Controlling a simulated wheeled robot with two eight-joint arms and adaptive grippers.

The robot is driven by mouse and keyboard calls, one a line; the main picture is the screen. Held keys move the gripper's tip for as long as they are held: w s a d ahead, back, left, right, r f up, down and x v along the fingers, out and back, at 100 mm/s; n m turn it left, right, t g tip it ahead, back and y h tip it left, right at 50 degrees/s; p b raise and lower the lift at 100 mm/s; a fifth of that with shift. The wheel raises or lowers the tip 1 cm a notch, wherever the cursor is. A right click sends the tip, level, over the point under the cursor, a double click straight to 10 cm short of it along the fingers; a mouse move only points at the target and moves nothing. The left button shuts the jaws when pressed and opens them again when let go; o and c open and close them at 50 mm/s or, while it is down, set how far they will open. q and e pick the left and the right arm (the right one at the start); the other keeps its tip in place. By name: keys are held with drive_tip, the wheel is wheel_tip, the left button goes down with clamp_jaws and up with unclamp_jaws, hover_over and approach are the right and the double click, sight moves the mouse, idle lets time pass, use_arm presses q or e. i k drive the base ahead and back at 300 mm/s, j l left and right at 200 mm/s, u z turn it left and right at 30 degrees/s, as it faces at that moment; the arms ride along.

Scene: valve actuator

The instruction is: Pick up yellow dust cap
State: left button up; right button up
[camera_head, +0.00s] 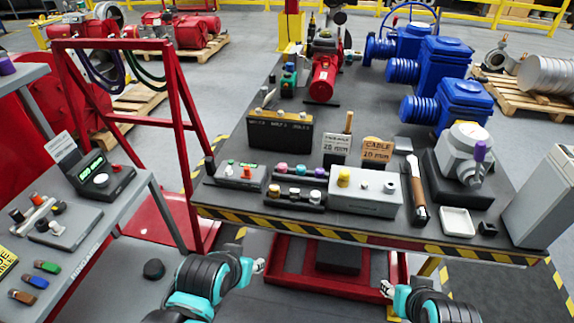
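A small yellow cap (343,178), which looks like the yellow dust cap, sits upright on the left part of a light grey box (372,203) near the table's front edge. My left gripper (259,266) is low at the bottom middle, in front of the table's front edge and well away from the cap. My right gripper (387,291) is also low, right of the left one, in front of the table. Both fingertips are small and partly turned away, so I cannot tell whether they are open. Nothing is visibly held in either.
The dark table (232,192) has a striped front edge. A rack of coloured caps (296,193) stands left of the grey box; a wooden-handled tool (416,190) and white tray (458,222) lie right of it. Signs (377,150) stand behind. A red frame (180,130) is at left.

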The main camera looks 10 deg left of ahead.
sight(344, 174)
drive_tip(key=i+j, duration=0.55)
drive_tip(key=i, duration=0.2)
